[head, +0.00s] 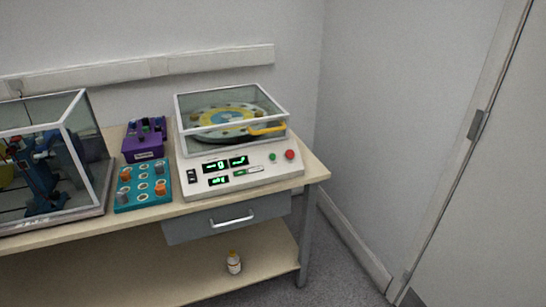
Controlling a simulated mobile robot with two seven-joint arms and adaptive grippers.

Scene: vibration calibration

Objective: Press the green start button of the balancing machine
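The balancing machine (240,148) stands at the right end of the workbench. It has a white sloped front panel with lit green displays (226,164) and a clear cover over a round disc (228,117) with a yellow part. The green start button (272,157) is on the right of the panel, just left of a larger red button (290,154). Neither of my grippers is in view, and nothing covers the green button.
Left of the machine, a teal tray (123,199) holds several small pieces, with a purple device (143,140) behind it. A clear enclosure (88,138) stands at far left. Floor at right is clear.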

